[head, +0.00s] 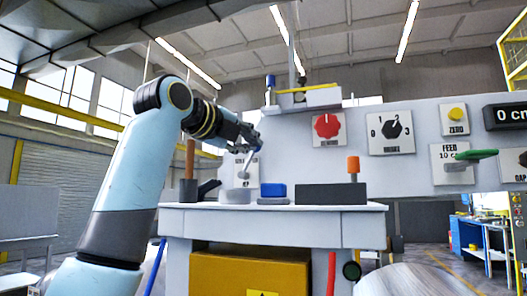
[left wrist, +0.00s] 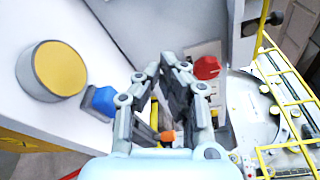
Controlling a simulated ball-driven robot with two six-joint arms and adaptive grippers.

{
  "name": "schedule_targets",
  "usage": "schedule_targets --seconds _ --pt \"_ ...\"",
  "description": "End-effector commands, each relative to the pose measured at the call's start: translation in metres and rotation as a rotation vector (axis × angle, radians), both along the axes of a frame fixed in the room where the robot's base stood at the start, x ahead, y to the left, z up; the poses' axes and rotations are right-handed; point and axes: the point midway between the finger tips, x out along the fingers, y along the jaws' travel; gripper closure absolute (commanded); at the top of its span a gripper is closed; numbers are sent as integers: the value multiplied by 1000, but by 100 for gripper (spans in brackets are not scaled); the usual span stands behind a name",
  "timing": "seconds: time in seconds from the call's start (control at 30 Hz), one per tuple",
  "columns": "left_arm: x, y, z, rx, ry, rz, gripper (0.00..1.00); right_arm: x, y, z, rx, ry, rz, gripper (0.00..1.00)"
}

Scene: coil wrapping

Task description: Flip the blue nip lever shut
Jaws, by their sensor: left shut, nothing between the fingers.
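A small pale plate (head: 240,168) on the machine's front carries a thin slanted lever (head: 250,163), whose upper end looks bluish beside my fingers. I take it for the nip lever; its tip is small and partly covered. My left gripper (head: 254,142) is shut and empty at the upper end of this lever; I cannot tell whether they touch. In the left wrist view the shut fingers (left wrist: 172,78) point at the machine, and the lever cannot be made out. My right gripper is not in view.
A blue block (head: 273,190) and a dark block with an orange-topped post (head: 353,166) are on the table (head: 310,208). A red knob (head: 327,126) and a green handle (head: 478,155) stick out of the machine. A yellow-topped cylinder (left wrist: 58,68) shows in the left wrist view.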

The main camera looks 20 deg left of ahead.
Motion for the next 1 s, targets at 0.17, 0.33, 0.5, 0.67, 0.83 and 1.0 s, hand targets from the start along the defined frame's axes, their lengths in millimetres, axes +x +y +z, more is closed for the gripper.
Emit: schedule_targets --seconds 0.17,0.33,0.5,0.67,0.83,1.0 --pt "5 -1 -1 -1 3 -1 100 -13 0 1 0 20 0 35" --pt "27 -7 -2 -2 5 -2 100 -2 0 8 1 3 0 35" --pt "62 -16 -3 -2 5 -1 100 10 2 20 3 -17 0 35" --pt "95 -24 -6 -1 4 -1 100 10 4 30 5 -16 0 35" --pt "109 -3 2 2 2 3 100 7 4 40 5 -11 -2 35" --pt "115 7 5 1 2 1 100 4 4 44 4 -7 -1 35"
